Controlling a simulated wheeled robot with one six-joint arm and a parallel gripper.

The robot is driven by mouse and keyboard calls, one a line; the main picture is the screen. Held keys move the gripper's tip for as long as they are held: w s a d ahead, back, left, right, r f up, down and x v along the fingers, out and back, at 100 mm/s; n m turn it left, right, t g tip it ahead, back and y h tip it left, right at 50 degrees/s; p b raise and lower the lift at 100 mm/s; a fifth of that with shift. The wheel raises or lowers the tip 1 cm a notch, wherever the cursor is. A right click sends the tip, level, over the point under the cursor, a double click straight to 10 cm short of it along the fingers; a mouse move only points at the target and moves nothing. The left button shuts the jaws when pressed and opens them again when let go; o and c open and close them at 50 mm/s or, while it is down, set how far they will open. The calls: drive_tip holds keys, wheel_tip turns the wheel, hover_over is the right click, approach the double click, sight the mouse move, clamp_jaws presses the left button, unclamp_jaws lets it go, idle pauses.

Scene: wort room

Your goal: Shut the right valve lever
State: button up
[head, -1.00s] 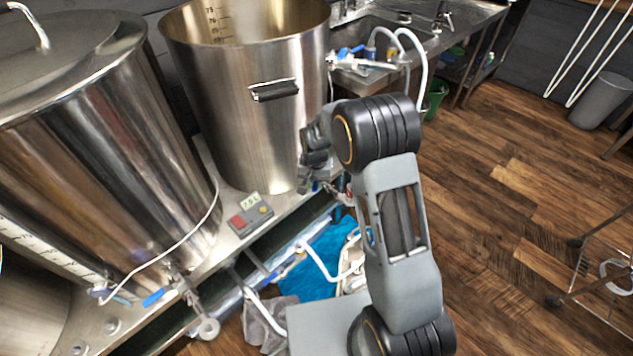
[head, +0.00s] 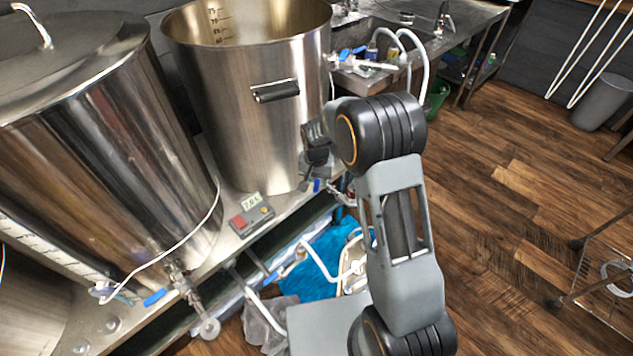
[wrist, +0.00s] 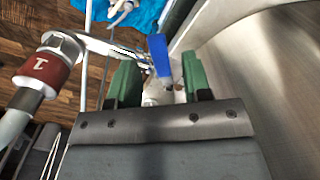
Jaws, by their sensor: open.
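The right valve lever (wrist: 160,56) has a blue handle and shows in the wrist view between the two green fingertips of my gripper (wrist: 160,78). My gripper is open, with a finger on each side of the handle; whether either one touches it I cannot tell. In the head view the blue lever (head: 317,185) shows as a small patch at the foot of the open steel kettle (head: 245,120), just below my gripper (head: 310,177). My arm hides most of the valve there.
A lidded kettle (head: 110,150) stands at the left, with its own blue-handled valve (head: 155,298). A control box (head: 252,219) sits between the kettles. In the wrist view a metal fitting with a red band (wrist: 46,70) is at the left and the curved kettle wall (wrist: 275,70) at the right.

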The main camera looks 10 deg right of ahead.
sight(316, 186)
wheel_tip(316, 186, up, 12)
drive_tip(key=p, duration=0.1)
drive_tip(key=shift+r+p, duration=0.2)
drive_tip(key=shift+p, duration=0.2)
drive_tip(key=shift+c, duration=0.4)
